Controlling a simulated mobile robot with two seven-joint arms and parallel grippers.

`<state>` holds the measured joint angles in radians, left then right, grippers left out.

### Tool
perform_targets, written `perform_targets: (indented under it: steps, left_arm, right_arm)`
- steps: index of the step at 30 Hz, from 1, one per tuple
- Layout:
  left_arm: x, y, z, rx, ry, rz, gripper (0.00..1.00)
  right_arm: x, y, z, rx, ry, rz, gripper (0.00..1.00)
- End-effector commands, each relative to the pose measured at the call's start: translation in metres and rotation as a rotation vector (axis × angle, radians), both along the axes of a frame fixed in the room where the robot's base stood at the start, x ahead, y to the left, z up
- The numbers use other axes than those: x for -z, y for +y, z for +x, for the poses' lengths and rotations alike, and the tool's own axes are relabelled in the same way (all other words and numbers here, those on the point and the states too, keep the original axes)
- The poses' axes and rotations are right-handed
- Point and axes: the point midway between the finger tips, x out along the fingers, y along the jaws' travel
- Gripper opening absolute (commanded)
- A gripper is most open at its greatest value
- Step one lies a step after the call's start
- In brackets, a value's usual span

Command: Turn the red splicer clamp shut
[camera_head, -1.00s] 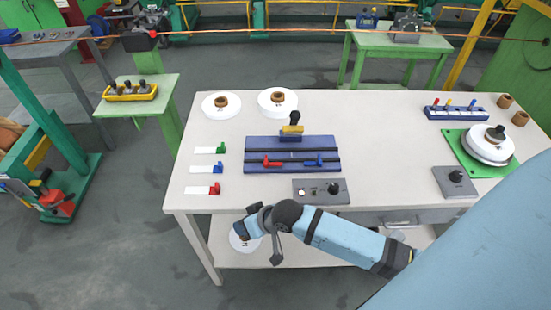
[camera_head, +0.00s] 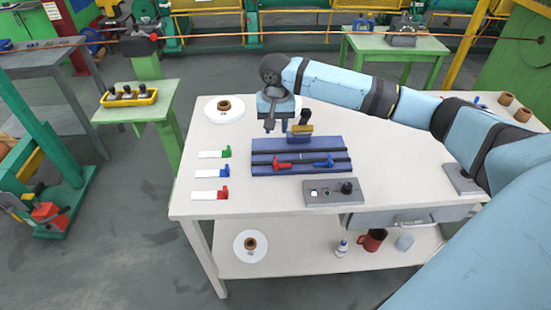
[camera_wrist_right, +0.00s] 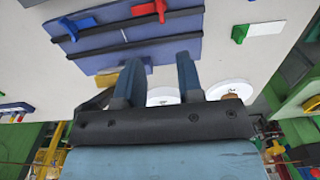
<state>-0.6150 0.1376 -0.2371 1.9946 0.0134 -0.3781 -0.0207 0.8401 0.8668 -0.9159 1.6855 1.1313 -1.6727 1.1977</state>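The red splicer clamp (camera_head: 281,165) is a small red lever on the left front part of the blue splicer block (camera_head: 262,170). It lies roughly along the block's length. A blue clamp (camera_head: 323,162) sits to its right. My right gripper (camera_head: 270,124) is above the block's back left edge, behind the red clamp and apart from it. In the right wrist view its two fingers (camera_wrist_right: 158,66) are spread with nothing between them. The red clamp (camera_wrist_right: 155,10) and blue clamp (camera_wrist_right: 76,28) show beyond the fingers. My left gripper is not in view.
A yellow-topped part with a black knob (camera_head: 305,118) stands at the block's back edge, close right of my gripper. Green, blue and red tags (camera_head: 210,194) lie left of the block. A grey control box (camera_head: 330,192) sits in front. A white spool (camera_head: 222,110) is behind left.

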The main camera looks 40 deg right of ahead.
Motion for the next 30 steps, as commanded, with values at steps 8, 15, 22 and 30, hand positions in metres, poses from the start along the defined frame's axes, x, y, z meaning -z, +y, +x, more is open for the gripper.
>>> perform_targets:
  steps: [8, 15, 22, 30]
  left_arm:
    - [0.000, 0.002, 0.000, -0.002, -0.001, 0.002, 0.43]
    - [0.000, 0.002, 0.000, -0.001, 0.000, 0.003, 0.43]
    - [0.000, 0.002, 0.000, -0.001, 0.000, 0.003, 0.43]
    - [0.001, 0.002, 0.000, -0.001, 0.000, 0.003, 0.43]
  right_arm:
    - [0.058, 0.000, -0.001, -0.002, 0.003, -0.001, 0.34]
    - [0.103, 0.001, -0.001, -0.003, 0.000, 0.000, 0.34]
    - [0.124, 0.001, 0.000, -0.004, -0.002, 0.001, 0.34]
    - [0.127, 0.001, 0.000, -0.005, -0.002, 0.001, 0.34]
